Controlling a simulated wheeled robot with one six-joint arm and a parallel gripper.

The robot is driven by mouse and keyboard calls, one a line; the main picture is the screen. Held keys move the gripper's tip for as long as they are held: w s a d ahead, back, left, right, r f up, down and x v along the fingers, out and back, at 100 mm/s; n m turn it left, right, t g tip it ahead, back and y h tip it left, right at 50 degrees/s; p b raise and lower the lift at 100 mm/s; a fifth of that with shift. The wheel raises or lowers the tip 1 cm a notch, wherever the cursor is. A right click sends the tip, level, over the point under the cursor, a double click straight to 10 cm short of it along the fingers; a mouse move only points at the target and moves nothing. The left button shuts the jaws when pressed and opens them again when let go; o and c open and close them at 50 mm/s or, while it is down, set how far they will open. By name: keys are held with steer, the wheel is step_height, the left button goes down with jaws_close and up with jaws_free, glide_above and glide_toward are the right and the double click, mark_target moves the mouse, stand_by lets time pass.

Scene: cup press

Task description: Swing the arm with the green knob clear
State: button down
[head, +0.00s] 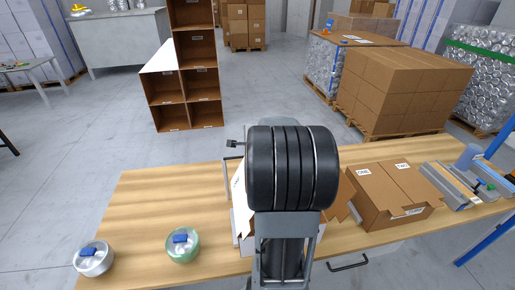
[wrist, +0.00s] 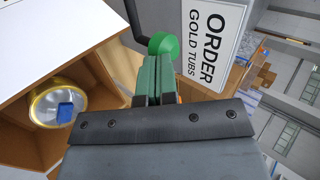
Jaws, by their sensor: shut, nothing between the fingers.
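In the wrist view the green knob (wrist: 163,44) sits at the end of a dark, thin arm (wrist: 134,18) that comes in from the top. My gripper (wrist: 155,62) is shut and empty, with its green fingers pointing at the knob. The fingertips are right at the knob's lower edge; I cannot tell whether they touch it. In the head view my own black arm hides my gripper, and I cannot make out the knob there.
A white sign (wrist: 212,35) reading "ORDER GOLD TUBS" stands right of the knob. A gold-rimmed tub (wrist: 45,108) sits in an open compartment at left. On the wooden table (head: 150,210) are a silver tub (head: 93,262), a green tub (head: 190,257) and cardboard boxes (head: 385,205).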

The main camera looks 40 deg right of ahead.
steer(key=s+f+p+v, duration=0.2)
steer(key=v, duration=1.1)
steer(key=shift+a, duration=0.2)
stand_by(0.4)
